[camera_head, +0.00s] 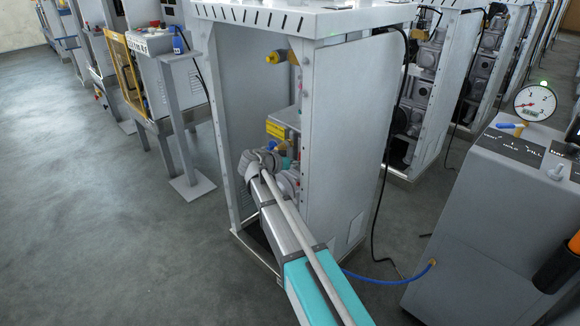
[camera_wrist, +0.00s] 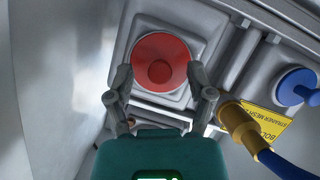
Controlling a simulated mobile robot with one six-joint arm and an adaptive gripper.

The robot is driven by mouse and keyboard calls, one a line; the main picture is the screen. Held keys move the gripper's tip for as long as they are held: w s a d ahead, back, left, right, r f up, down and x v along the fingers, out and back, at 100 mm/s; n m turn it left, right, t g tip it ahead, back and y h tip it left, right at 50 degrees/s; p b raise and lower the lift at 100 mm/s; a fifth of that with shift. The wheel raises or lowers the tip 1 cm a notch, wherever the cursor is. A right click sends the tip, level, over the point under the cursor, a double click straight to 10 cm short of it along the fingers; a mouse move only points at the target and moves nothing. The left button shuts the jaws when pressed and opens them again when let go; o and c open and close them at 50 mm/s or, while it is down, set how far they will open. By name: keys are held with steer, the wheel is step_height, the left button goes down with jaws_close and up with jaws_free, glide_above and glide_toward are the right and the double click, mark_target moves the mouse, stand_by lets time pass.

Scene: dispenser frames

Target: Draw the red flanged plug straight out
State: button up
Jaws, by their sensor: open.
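The red flanged plug (camera_wrist: 160,62) shows in the wrist view as a round red disc with a smaller raised knob at its middle, seated in a grey square housing (camera_wrist: 122,88). My gripper (camera_wrist: 160,82) is open, with one finger at the left and one at the right of the plug's lower half. Whether the fingers touch the flange cannot be told. In the head view my arm reaches into the open cabinet frame (camera_head: 222,110), and the plug is not clearly visible there.
In the wrist view a brass fitting with a blue hose (camera_wrist: 240,122), a yellow label (camera_wrist: 268,122) and a blue knob (camera_wrist: 297,87) lie right of the plug. The cabinet wall (camera_wrist: 50,80) is close on the left. A grey console (camera_head: 490,200) stands right in the head view.

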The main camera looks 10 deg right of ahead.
steer(key=shift+w+d+f, duration=0.15)
steer(key=shift+w+d, duration=0.05)
steer(key=shift+d, duration=0.15)
steer(key=shift+c, duration=0.2)
jaws_close()
steer(key=shift+s+a, duration=0.15)
steer(key=shift+s+a, duration=0.8)
steer(key=shift+a, duration=0.3)
steer(key=shift+s+a, duration=0.75)
steer(key=shift+a, duration=0.3)
